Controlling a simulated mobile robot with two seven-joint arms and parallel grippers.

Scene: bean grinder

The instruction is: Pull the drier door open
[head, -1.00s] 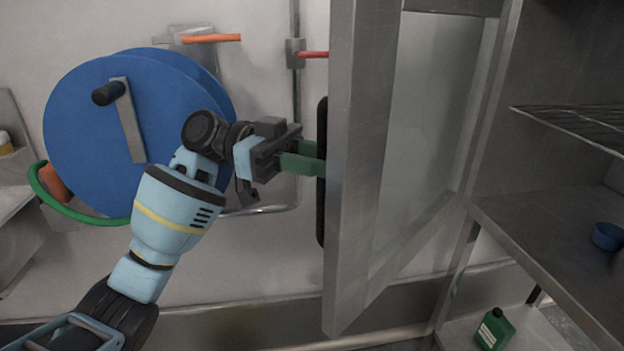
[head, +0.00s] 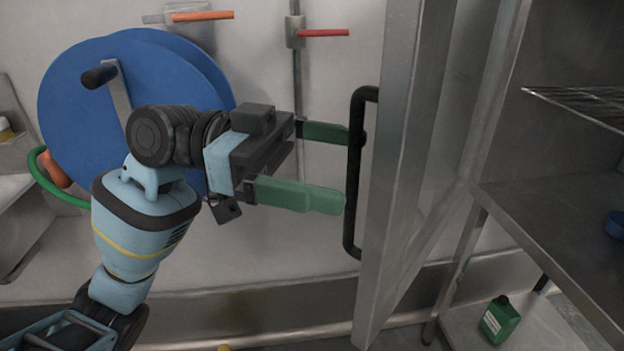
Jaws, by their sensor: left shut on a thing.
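The drier door (head: 398,180) is a grey metal door with a pane. It stands open, swung out from the metal cabinet at the right and seen almost edge-on. A black vertical bar handle (head: 352,215) is on its left face. My left gripper (head: 348,168) reaches in from the left and is shut on the handle. Its two green fingers show one above the other in the picture, with their tips at the bar. The exact contact at the tips is hard to see. My right gripper is not in view.
The cabinet's metal shelf (head: 530,215) and a wire rack (head: 585,102) are at the right. A green bottle (head: 499,320) stands low at the right. A blue hose reel (head: 75,125) is on the wall behind my left arm. Red (head: 325,33) and orange (head: 203,16) levers are above.

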